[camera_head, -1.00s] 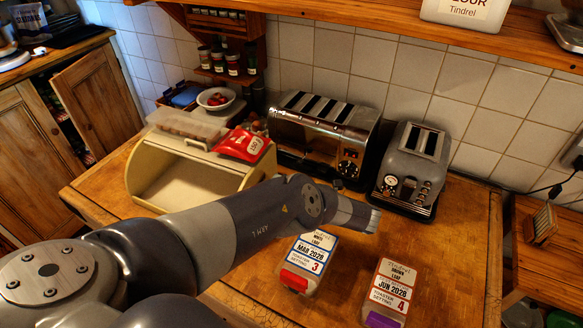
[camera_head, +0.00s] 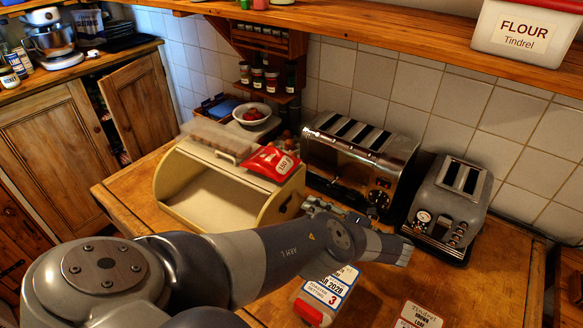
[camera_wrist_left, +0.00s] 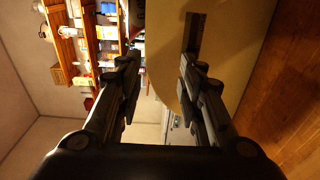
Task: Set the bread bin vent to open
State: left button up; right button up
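The cream bread bin (camera_head: 272,208) stands on the wooden worktop, its front open and its inside looking empty. A small dark fitting, perhaps the vent (camera_head: 285,205), shows on its right end. My left gripper (camera_head: 322,208) is just right of that end, partly hidden behind my arm. In the left wrist view my left gripper (camera_wrist_left: 160,72) has its fingers apart with nothing between them. The bin's cream end panel (camera_wrist_left: 235,45) fills the upper right there, with a dark strip (camera_wrist_left: 194,35) on it, possibly the vent slider, ahead of the right-hand finger. I cannot tell its setting. My right gripper is out of view.
A red packet (camera_head: 268,162) and a clear box (camera_head: 217,140) lie on the bin. A large toaster (camera_head: 355,160) and a smaller toaster (camera_head: 448,205) stand close on the right.

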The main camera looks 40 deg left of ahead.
pick_arm(q)
jog(key=b, duration=0.4)
send_near(286, 211)
jog(key=a, duration=0.2)
jog(key=s+a, duration=0.1)
jog(key=a, duration=0.2)
jog(key=a+p, duration=0.1)
jog(key=a, duration=0.2)
jog(key=shift+s, duration=0.3)
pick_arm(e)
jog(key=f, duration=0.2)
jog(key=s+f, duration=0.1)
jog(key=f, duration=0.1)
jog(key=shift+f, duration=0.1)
pick_arm(q)
grip_shut()
